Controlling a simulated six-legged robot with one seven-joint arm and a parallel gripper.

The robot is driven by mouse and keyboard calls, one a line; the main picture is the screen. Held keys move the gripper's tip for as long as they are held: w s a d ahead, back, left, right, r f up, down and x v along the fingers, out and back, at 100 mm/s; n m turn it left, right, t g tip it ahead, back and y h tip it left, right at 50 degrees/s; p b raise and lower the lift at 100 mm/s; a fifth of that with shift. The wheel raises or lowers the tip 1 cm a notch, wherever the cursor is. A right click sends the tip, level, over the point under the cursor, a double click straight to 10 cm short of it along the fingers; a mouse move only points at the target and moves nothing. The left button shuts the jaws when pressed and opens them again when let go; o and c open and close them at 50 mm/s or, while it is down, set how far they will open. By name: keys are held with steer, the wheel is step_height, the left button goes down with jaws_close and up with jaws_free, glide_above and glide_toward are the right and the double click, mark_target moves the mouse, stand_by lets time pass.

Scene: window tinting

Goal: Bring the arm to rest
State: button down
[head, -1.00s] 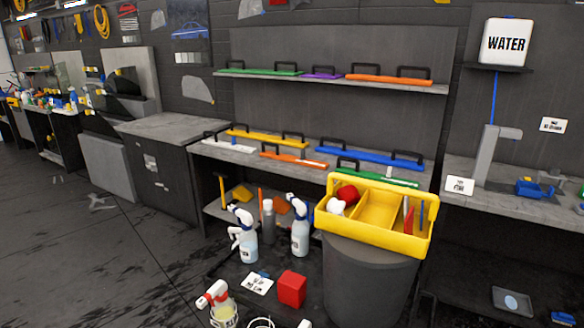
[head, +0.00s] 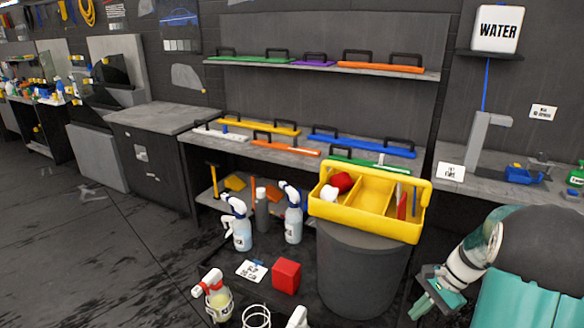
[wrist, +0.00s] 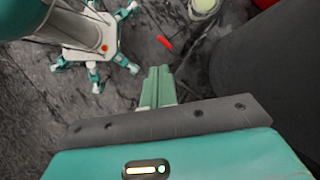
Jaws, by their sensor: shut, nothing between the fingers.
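My gripper (head: 437,296) hangs at the lower right of the head view, to the right of the dark bin and apart from it. Its green fingers are together with nothing between them. In the wrist view the shut fingers (wrist: 157,88) point over the dark floor. My arm comes in from the right edge of the head view, its links white and teal.
A dark bin (head: 362,268) carries a yellow tote (head: 366,228). Spray bottles (head: 238,232) and a red box (head: 286,277) stand left of it. The bench (head: 455,180) is behind my arm. A small red piece (wrist: 165,43) lies on the floor.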

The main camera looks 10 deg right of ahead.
steer(key=s+a+r+n+t+h, duration=0.2)
steer(key=s+a+r+n+h, duration=0.1)
steer(key=s+a+r+n, duration=0.4)
steer(key=s+a+r+n+t+h, duration=0.3)
steer(key=s+a+r+n, duration=0.5)
steer(key=a+r, duration=0.5)
steer(key=shift+a, duration=0.95)
